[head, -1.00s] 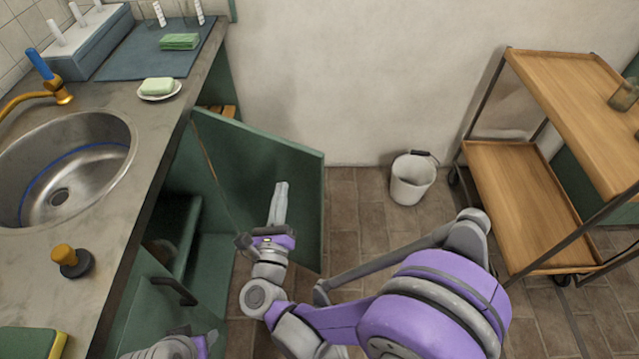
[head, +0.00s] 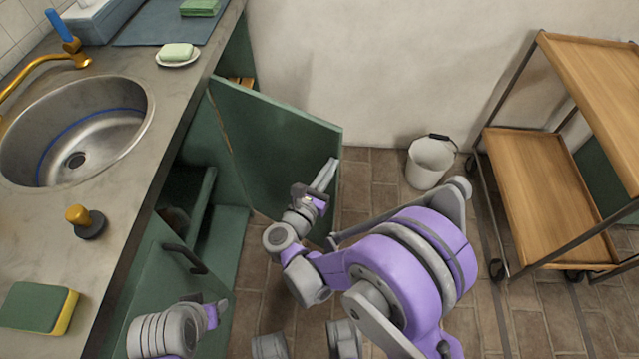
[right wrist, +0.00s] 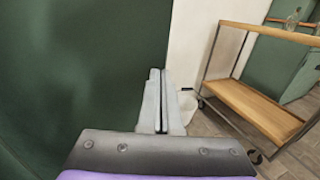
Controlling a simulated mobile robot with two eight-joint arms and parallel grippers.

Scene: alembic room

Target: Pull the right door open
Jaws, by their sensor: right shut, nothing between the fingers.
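The right door (head: 268,135) is a green cabinet door under the counter, standing open at the far end, with its free edge out over the floor. My right gripper (head: 328,170) is shut and empty beside that free edge. In the right wrist view its closed fingers (right wrist: 155,100) overlap the edge of the green door (right wrist: 80,70); I cannot tell whether they touch it. The nearer green door (head: 160,275) also stands open, with a dark handle (head: 184,258). My left gripper (head: 215,308) is low by this door, its fingers mostly hidden.
The counter (head: 130,185) with a sink (head: 110,135) runs along the left. The open cabinet interior (head: 205,205) lies between the doors. A white bucket (head: 428,163) stands near the wall, and a wooden shelf cart (head: 555,195) at the right. Brick floor is clear between.

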